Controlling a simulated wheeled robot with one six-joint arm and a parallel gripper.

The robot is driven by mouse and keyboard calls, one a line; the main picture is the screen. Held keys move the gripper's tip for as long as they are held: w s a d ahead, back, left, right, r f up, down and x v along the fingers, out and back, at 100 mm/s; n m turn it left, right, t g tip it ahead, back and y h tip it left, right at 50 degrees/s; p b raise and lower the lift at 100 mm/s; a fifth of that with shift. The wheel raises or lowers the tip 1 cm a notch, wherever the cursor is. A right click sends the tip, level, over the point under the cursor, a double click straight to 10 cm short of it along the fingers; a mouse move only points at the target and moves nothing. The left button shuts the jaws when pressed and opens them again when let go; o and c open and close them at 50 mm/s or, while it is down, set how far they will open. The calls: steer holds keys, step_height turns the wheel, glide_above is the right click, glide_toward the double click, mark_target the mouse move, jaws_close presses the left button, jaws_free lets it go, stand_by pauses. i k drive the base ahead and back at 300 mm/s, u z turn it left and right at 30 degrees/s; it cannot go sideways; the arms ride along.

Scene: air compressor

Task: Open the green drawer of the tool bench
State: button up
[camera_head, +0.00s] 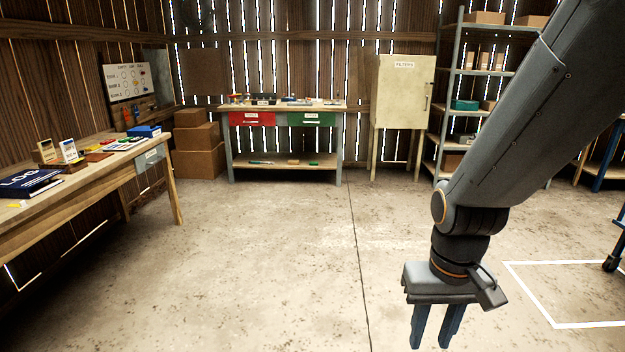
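The tool bench (283,108) stands against the far wall, with a wooden top and grey legs. The green drawer (311,119) is on its right side under the top and looks closed. It has a pale label and a handle too small to make out well. A red drawer (252,119) sits to its left, also closed. My gripper (436,346) hangs pointing down at the lower right, far from the bench, near my camera. Its two blue fingers are apart with floor showing between them, and nothing is seen held. The fingertips are near the bottom edge of the picture.
A desk (75,200) with books and a grey drawer runs along the left. Cardboard boxes (198,148) stand left of the bench. A cream cabinet (403,92) and a shelf rack (448,100) stand to its right. The concrete floor (270,250) toward the bench is clear.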

mark_target(294, 118)
steer(key=u, duration=0.1)
steer(key=i, duration=3.5)
steer(key=u, duration=0.25)
steer(key=i, duration=3.2)
steer(key=u, duration=0.1)
